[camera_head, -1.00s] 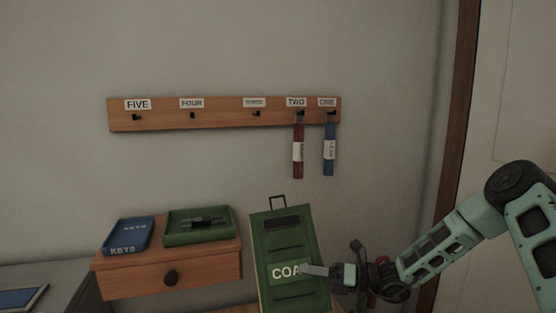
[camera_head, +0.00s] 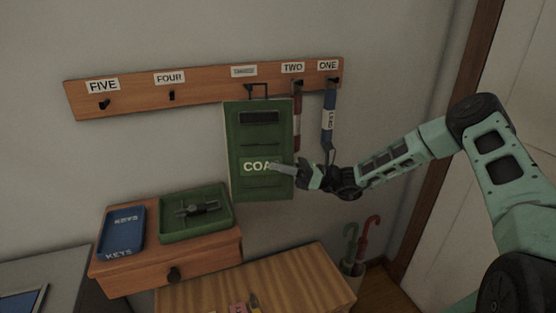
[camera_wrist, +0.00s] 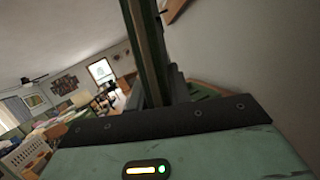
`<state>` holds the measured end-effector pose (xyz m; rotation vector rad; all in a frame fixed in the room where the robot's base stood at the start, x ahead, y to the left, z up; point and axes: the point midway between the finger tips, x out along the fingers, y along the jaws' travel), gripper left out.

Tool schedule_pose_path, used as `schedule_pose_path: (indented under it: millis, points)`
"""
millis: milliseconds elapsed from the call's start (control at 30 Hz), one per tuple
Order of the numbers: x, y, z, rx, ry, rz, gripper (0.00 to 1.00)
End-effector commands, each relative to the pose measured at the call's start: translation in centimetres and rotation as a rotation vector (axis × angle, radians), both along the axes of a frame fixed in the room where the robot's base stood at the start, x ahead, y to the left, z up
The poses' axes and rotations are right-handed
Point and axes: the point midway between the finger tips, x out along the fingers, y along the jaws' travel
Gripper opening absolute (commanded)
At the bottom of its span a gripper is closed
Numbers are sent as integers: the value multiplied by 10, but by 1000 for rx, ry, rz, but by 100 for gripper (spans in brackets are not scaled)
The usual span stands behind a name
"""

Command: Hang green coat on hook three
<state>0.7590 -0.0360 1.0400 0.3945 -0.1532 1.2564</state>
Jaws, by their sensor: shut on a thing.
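The green coat (camera_head: 262,140) is a flat green panel with a white "COA" label and a dark wire loop (camera_head: 259,90) at its top. My gripper (camera_head: 288,169) is shut on its right side at label height and holds it upright in front of the wall. The coat's edge also shows in the wrist view (camera_wrist: 148,50). The loop overlaps the rack just below the "THREE" label (camera_head: 244,71). Hook three is mostly hidden behind the loop, and I cannot tell whether the loop is around it.
The wooden rack (camera_head: 205,89) also bears hooks five, four, two and one. A red item (camera_head: 297,130) hangs on two, partly covered, and a blue one (camera_head: 329,115) on one. Below are a blue keys tray (camera_head: 123,232), a green tray (camera_head: 222,230) and an umbrella stand (camera_head: 352,268).

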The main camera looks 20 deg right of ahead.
Motion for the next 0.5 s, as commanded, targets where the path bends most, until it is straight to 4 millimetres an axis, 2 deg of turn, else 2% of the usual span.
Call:
schedule_pose_path:
  millis: [500]
  points:
    - [28,0,-5,-1,0,0,0]
